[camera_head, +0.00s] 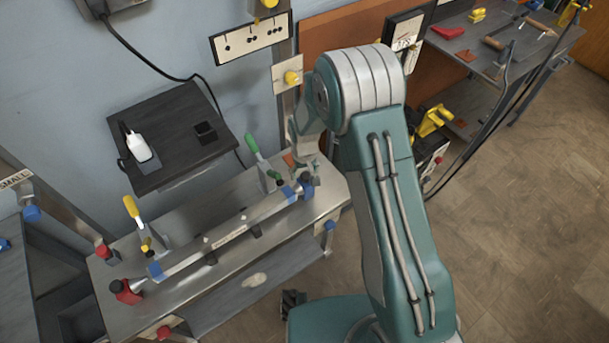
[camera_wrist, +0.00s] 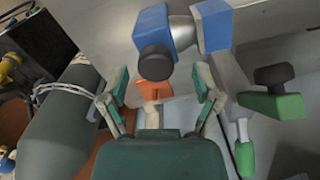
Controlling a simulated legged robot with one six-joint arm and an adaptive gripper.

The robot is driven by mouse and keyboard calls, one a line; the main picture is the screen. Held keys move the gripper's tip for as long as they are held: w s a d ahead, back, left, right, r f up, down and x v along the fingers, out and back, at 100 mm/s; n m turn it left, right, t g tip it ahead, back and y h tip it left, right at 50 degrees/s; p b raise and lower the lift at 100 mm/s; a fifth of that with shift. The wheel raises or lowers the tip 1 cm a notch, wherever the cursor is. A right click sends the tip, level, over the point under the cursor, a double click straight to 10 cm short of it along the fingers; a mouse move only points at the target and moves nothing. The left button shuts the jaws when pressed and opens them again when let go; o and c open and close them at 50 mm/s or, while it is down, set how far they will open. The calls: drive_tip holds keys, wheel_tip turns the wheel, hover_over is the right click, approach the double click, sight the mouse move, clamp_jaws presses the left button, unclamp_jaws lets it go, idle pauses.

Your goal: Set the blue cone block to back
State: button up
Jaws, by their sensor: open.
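A blue cone block (camera_head: 290,193) sits at the right end of the metal bench, by the end of a long metal tube (camera_head: 225,232). In the wrist view a blue block (camera_wrist: 153,28) has a dark round knob (camera_wrist: 155,63) on its near side. A short grey cylinder separates it from a second blue piece (camera_wrist: 214,26). My gripper (camera_wrist: 160,82) is open, its two fingers spread either side of the knob's lower edge, with nothing visibly held. In the head view my gripper (camera_head: 303,170) is close to the blue block; contact cannot be told.
Green-handled clamp (camera_head: 262,163) stands just left of my gripper; its green parts also show in the wrist view (camera_wrist: 272,104). Another blue piece (camera_head: 155,270), a red block (camera_head: 124,291) and a yellow-handled clamp (camera_head: 133,210) are at the bench's left. Floor at right is clear.

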drive_tip(key=shift+d+f, duration=0.1)
drive_tip(key=shift+f, duration=0.75)
drive_tip(key=shift+d, duration=0.2)
drive_tip(key=shift+a, duration=0.15)
clamp_jaws()
drive_tip(key=shift+w+d+f, duration=0.1)
drive_tip(key=shift+w+d, duration=0.45)
drive_tip(key=shift+d, duration=0.25)
drive_tip(key=shift+w+d, duration=0.5)
drive_tip(key=shift+d, duration=0.3)
unclamp_jaws()
drive_tip(key=shift+d, duration=0.15)
wheel_tip(320, 180, up, 12)
